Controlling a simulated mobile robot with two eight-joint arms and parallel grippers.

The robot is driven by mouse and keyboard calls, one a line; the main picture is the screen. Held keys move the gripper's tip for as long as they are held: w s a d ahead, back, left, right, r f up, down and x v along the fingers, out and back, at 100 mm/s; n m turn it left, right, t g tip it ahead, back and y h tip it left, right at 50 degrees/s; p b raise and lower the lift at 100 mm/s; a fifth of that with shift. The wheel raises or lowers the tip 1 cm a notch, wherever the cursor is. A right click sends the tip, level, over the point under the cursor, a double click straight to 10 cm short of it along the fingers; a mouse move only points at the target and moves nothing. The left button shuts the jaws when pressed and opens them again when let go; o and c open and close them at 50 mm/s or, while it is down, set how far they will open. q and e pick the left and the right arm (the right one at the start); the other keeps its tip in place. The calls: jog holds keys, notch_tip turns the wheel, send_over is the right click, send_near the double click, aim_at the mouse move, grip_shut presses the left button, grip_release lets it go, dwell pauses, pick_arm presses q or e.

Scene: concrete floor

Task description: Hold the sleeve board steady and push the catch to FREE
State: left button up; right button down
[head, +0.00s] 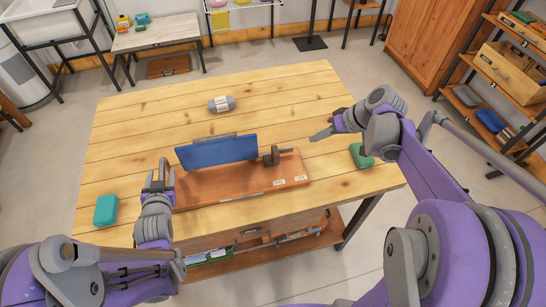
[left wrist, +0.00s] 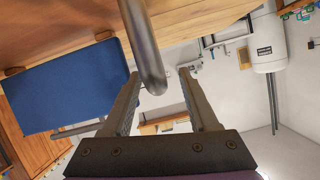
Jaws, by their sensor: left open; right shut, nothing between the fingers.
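The sleeve board has a brown wooden base (head: 235,188) lying on the table and a blue padded board (head: 215,152) raised above it. A dark catch (head: 272,157) with a short grey bar stands near the right end, close to two small white labels (head: 279,182), too small to read. My left gripper (head: 160,170) is open at the base's left end. In the left wrist view, a grey rounded bar (left wrist: 148,50) reaches between the open fingers (left wrist: 158,82); contact cannot be told. My right gripper (head: 322,135) is shut and empty, above the table, right of and beyond the catch.
The wooden table (head: 130,130) has free room behind the sleeve board. A grey roll-like object (head: 222,104) lies there. A teal block (head: 106,210) is at front left, and a green block (head: 361,156) is near the right edge, beside my right arm.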

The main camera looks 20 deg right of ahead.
pick_arm(q)
jog(key=v, duration=1.1)
jog(key=s+n+g, duration=0.1)
jog(key=s+g, duration=0.6)
jog(key=s, duration=0.1)
jog(key=shift+s+d+n+h, duration=0.4)
jog(key=shift+d, duration=0.05)
jog(key=shift+s, duration=0.35)
jog(key=shift+c, duration=0.3)
pick_arm(e)
jog(key=s+a+f+h, duration=0.1)
jog(key=s+a, duration=0.3)
jog(key=s, duration=0.4)
jog(key=s+a+f+t+h, duration=0.1)
jog(key=s+a+h, duration=0.3)
jog(key=s, duration=0.4)
jog(key=shift+s+a+f+m+t+h, duration=0.2)
jog(key=shift+a+f+m+t+h, duration=0.1)
jog(key=shift+a+f+m, duration=0.1)
